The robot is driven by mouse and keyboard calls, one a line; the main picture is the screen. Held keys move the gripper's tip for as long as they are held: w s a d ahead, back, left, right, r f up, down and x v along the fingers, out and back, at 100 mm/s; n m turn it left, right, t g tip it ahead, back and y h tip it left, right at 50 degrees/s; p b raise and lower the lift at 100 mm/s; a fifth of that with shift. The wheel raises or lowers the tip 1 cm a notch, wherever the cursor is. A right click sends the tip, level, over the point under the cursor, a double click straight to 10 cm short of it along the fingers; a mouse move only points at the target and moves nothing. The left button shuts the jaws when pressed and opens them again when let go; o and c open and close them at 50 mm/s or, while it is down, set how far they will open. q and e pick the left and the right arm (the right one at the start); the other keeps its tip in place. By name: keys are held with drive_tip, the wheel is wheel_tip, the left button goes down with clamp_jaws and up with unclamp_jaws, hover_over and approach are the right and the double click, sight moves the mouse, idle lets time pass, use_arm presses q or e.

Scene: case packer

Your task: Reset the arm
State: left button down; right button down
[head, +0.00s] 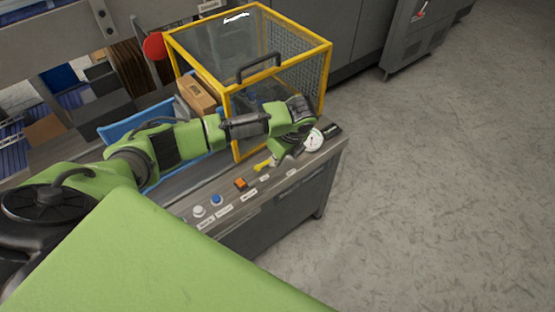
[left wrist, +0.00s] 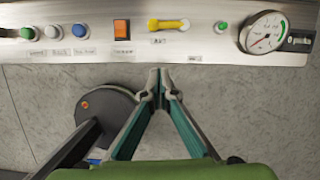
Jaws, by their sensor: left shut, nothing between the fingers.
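My left arm reaches in from the left in the head view, over the control panel (head: 228,186) at the front of the machine. My left gripper (left wrist: 160,80) is shut and empty in the left wrist view. Its fingertips point at the panel (left wrist: 202,48), just below the yellow handle (left wrist: 168,24), and look apart from it. The yellow handle (head: 265,165) also shows in the head view, beside my wrist, where the fingertips are hard to make out. My right gripper is in neither view.
The panel carries an orange switch (left wrist: 121,30), a blue button (left wrist: 78,30), a green button (left wrist: 221,27) and a gauge (left wrist: 266,35). A yellow-framed guard (head: 328,75) stands behind my wrist, near a brown carton (head: 198,94). The floor (head: 440,190) at right is clear.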

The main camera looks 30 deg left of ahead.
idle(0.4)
use_arm(q)
drive_tip(key=s+d+f+n+h+b, duration=0.1)
drive_tip(key=s+f+n, duration=0.2)
drive_tip(key=f, duration=0.7)
drive_tip(key=s+d+f+n+t+h+b, duration=0.1)
drive_tip(key=s+f+n, duration=0.25)
drive_tip(key=f, duration=0.65)
drive_tip(key=s+d+f+n+h+b, duration=0.1)
drive_tip(key=s+f+n+b, duration=0.2)
drive_tip(key=f, duration=0.7)
drive_tip(key=s+f+n, duration=0.3)
drive_tip(key=s+f, duration=0.3)
drive_tip(key=s, duration=0.6)
drive_tip(key=s+d+f+n+b, duration=0.1)
drive_tip(key=s+f+n, duration=0.2)
drive_tip(key=s, duration=0.9)
drive_tip(key=s+f+n+g, duration=0.1)
drive_tip(key=s+f+n, duration=0.2)
drive_tip(key=s+f, duration=0.6)
drive_tip(key=s, duration=0.3)
drive_tip(key=shift+s+d+n, duration=0.15)
drive_tip(key=shift+d+n, duration=0.1)
drive_tip(key=shift+n, duration=0.1)
drive_tip(key=shift+a, duration=0.1)
